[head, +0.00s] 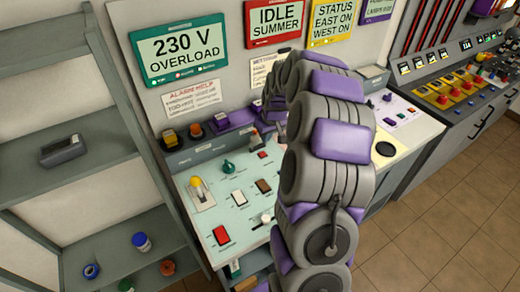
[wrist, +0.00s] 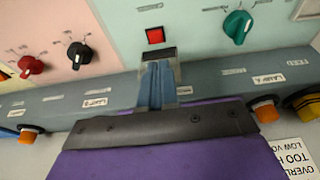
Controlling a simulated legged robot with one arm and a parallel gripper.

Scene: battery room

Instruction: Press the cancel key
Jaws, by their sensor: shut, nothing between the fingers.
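A small square red key (wrist: 155,36) sits on the pale green panel in the wrist view, just beyond my fingertips. It also shows in the head view (head: 262,155), right of the green knob. Its label is too small to read, so I cannot tell whether it is the cancel key. My gripper (wrist: 158,66) is shut and empty, with its blue fingers pointing toward the red key. A small gap shows between the tips and the key in the picture; contact does not show. In the head view my arm hides part of the panel.
A green knob (wrist: 237,26) stands right of the red key; black (wrist: 78,54) and red (wrist: 30,67) knobs stand left.

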